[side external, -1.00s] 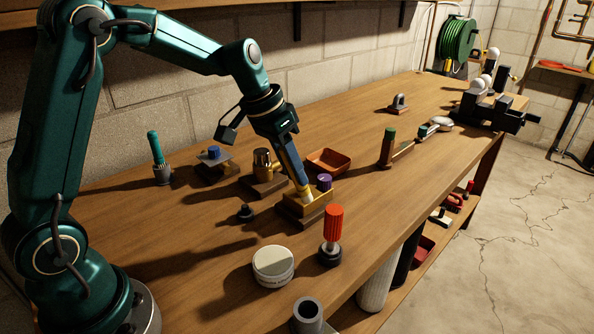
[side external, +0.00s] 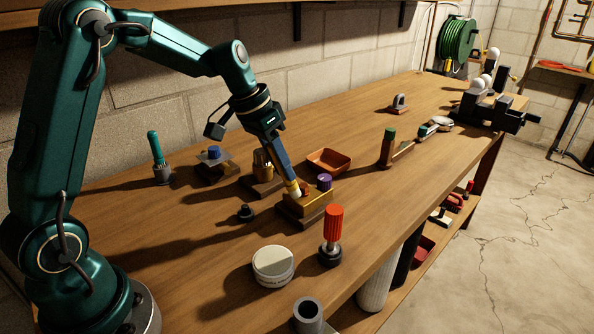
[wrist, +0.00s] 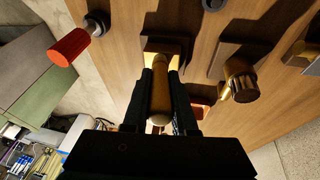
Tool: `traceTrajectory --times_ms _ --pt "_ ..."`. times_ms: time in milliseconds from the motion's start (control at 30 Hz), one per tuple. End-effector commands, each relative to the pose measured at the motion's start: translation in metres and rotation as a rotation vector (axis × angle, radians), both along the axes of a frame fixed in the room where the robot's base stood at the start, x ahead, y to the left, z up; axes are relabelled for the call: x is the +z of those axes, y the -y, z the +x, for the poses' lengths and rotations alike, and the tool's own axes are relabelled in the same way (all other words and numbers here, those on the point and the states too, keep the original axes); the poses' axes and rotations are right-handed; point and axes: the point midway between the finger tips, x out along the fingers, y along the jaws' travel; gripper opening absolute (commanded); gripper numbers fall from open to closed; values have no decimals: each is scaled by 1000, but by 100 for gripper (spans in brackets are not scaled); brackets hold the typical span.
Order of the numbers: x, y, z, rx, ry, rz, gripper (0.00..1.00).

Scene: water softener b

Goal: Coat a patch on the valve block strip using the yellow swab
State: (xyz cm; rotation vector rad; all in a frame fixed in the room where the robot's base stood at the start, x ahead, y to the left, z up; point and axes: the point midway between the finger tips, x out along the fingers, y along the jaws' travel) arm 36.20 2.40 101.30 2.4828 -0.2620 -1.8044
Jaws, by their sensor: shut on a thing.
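My gripper (side external: 289,180) is shut on the yellow swab (side external: 293,188), which points down and to the right, tilted. In the wrist view the swab (wrist: 160,92) lies between the two dark fingers. The brass-coloured valve block (side external: 308,204) sits on a dark base below the swab's pale end. The swab's end is over or against the block's back left part; I cannot tell if it touches. A small reddish spot (side external: 305,190) shows just right of the swab's end. The block also shows in the wrist view (wrist: 166,46), partly hidden by the swab and fingers.
A purple knob (side external: 324,181) stands close at the block's right. A red-handled tool (side external: 334,222) and a white jar (side external: 273,268) stand in front. A brass fitting (side external: 262,160) stands behind left, an orange tray (side external: 330,160) behind right. The front left tabletop is clear.

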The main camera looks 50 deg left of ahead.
Motion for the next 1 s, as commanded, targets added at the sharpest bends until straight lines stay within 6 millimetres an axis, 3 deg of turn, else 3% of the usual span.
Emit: traceTrajectory --times_ms 567,767,1000 --pt "-1 -34 0 1 2 -1 0" --pt "-2 -31 0 -2 1 0 0" --pt "-3 -11 0 -4 1 0 0"
